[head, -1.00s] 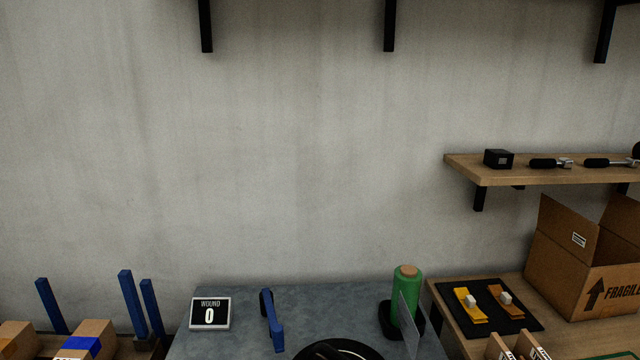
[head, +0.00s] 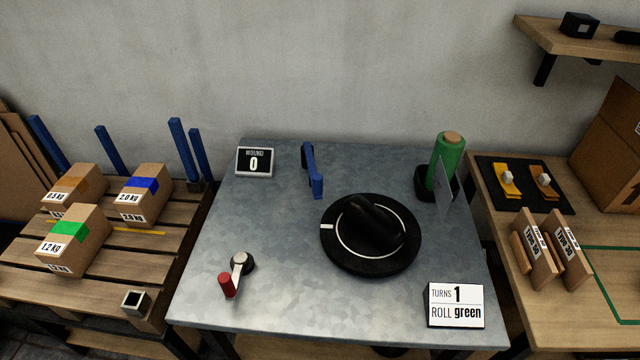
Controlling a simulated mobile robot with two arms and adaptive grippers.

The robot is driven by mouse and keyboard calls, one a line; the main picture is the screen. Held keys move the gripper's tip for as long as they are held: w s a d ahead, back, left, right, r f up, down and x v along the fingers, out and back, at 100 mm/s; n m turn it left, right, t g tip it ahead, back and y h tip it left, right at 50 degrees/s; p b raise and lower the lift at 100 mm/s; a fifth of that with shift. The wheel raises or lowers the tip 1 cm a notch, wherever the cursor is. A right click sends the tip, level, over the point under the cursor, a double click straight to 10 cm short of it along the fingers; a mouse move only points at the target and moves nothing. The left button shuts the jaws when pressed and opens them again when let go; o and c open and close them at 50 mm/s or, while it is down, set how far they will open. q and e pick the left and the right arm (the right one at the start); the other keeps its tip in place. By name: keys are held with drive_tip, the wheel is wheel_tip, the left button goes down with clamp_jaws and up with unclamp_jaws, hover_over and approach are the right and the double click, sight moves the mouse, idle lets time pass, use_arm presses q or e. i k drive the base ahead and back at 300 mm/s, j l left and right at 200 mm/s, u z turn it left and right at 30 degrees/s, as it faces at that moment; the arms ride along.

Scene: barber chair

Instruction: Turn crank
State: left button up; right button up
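In the head view, a small crank with a metal arm (head: 239,266) and a red handle (head: 228,286) sits at the front left of the grey metal table (head: 290,310). A round black turntable (head: 372,258) with a white ring and a white mark at its left edge is right of centre. A dark rounded object (head: 372,224) lies on it. A counter (head: 254,162) at the back left reads "WOUND 0". A card (head: 455,305) at the front right reads "TURNS 1, ROLL green". A green roll (head: 446,160) stands in a black holder at the back right. Neither gripper shows.
A blue upright piece (head: 313,170) stands at the table's back. A pallet (head: 100,290) with taped boxes is at left. The table's middle left is clear.

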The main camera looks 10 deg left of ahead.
sight(229, 285)
drive_tip(key=u, duration=1.05)
